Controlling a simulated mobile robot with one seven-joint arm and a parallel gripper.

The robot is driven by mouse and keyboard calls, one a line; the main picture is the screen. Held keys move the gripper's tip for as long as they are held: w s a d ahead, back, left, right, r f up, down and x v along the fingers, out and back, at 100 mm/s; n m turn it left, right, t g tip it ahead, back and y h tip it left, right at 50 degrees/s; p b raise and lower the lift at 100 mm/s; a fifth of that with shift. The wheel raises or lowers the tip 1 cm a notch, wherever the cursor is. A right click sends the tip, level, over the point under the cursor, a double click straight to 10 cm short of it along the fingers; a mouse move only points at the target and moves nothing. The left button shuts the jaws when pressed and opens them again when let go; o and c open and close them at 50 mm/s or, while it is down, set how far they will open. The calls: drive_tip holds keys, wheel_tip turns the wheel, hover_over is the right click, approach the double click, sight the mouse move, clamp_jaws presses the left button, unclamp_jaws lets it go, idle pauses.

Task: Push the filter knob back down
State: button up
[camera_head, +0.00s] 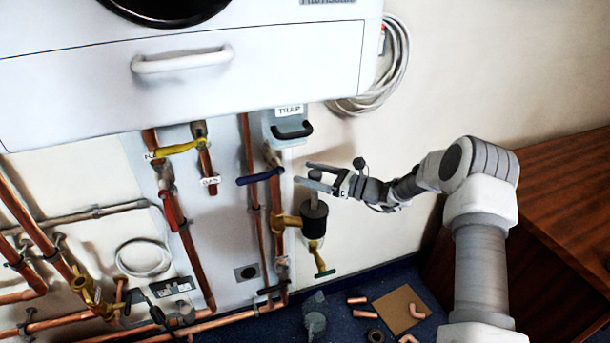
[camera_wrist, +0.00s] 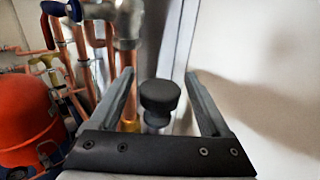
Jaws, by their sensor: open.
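My gripper (camera_head: 303,174) comes in from the right at knob height. It is open, and in the wrist view its fingers (camera_wrist: 159,74) lie on either side of the knob with gaps showing. The knob's lower stem is partly hidden.
A blue lever (camera_head: 260,176) and vertical copper pipes stand just left of the filter. A grey box with a black handle (camera_head: 292,132) hangs above it. A red tank (camera_wrist: 28,118) is at the left in the wrist view. Loose fittings lie on the floor below.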

drive_tip(key=shift+x, duration=0.75)
clamp_jaws()
